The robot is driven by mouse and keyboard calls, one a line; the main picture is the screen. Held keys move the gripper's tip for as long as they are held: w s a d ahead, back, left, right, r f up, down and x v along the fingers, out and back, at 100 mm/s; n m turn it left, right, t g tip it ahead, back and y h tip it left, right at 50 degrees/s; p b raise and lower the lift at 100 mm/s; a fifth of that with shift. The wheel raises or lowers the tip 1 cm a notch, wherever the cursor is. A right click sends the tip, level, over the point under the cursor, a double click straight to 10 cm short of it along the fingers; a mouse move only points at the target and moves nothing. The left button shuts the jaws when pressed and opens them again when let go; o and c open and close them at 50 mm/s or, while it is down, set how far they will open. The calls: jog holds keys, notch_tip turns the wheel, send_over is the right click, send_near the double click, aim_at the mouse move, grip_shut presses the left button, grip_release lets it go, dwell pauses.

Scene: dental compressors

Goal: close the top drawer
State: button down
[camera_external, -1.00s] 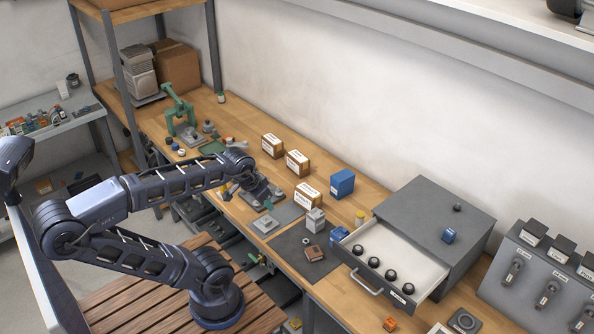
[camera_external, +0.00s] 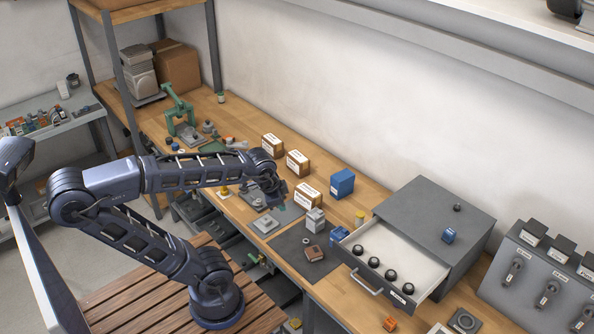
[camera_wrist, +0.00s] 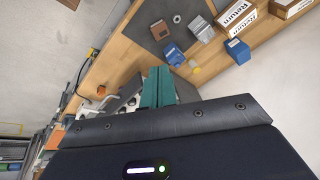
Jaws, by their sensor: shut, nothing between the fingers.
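The grey drawer cabinet (camera_external: 440,215) stands on the right part of the workbench. Its top drawer (camera_external: 362,272) is pulled out toward the front, with a bar handle (camera_external: 366,283) on its front face. Several round black knobs lie in the pale drawer interior. My gripper (camera_external: 281,203) is over the bench, well left of the drawer and apart from it. In the wrist view its teal fingers (camera_wrist: 157,88) are together and hold nothing. Beyond them the drawer and cabinet show only in part, hidden behind the fingers and gripper body.
Between gripper and drawer are a dark mat (camera_external: 300,250) with a brown part, a small grey block (camera_external: 315,220) and a blue bin (camera_external: 338,236). Labelled boxes (camera_external: 307,195) and a blue box (camera_external: 342,183) stand behind. An orange piece (camera_external: 389,324) lies before the cabinet.

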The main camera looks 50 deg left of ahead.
jog(key=w+d+f+m, duration=0.2)
jog(key=d+m, duration=0.6)
jog(key=w+d+f+m, duration=0.1)
jog(key=d+m, duration=0.7)
jog(key=s+d+f+m+g, duration=0.1)
jog(key=s+d+f+m, duration=0.1)
jog(key=d+m, duration=0.55)
jog(key=s+d+f+m, duration=0.2)
jog(key=d+f+m, duration=0.1)
jog(key=d+m, duration=0.4)
jog(key=w+f+n, duration=0.1)
jog(key=w+f, duration=0.5)
jog(key=f, duration=0.2)
jog(key=shift+d+f, duration=0.2)
jog(key=shift+d, duration=0.25)
